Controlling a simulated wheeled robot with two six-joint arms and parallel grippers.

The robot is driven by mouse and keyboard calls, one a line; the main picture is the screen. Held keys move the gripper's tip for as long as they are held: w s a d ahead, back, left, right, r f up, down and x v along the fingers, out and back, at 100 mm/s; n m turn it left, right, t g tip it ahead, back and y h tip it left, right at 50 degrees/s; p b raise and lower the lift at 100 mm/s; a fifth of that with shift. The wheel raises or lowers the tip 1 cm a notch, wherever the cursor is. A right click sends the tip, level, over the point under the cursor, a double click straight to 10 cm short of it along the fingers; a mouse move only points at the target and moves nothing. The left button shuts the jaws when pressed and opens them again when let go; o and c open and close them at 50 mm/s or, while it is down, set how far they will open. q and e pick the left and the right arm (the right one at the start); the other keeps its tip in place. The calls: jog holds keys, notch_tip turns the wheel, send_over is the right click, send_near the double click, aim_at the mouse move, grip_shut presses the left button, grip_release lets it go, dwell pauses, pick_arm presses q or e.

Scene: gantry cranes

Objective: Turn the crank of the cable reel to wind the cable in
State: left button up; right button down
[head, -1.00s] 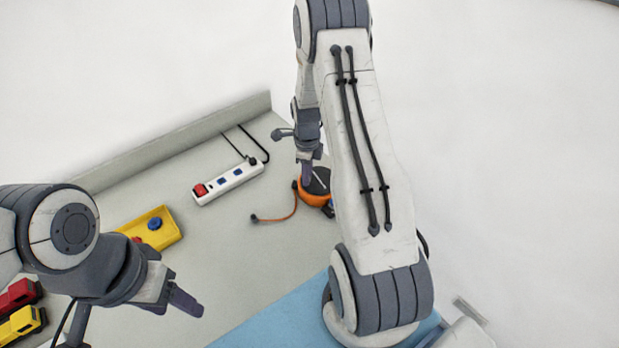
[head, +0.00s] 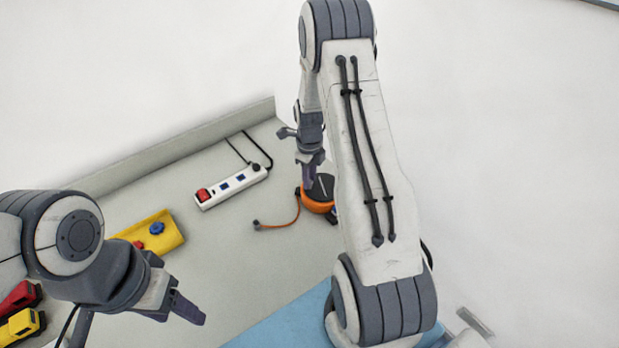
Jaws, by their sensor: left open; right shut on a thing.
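The cable reel (head: 322,205) is orange with a dark top and sits on the grey table, partly hidden behind my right arm. Its orange cable (head: 289,222) runs out to the left and ends in a dark plug (head: 258,225) lying on the table. My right gripper (head: 309,184) points down at the top of the reel and is shut on the crank; its fingers hide the crank. My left gripper (head: 188,308) is open and empty over the near part of the table, well away from the reel.
A white power strip (head: 231,185) with a red switch and black cord lies left of the reel. A yellow tray (head: 168,240) with red and blue parts and toy trucks (head: 22,325) are further left. A blue mat (head: 285,322) lies at the near edge. A low wall (head: 180,146) runs behind.

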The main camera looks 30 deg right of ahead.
jog(key=c, duration=0.7)
grip_release()
notch_tip(320, 180, up, 11)
jog(key=shift+f+b, duration=0.2)
jog(key=shift+b, duration=1.05)
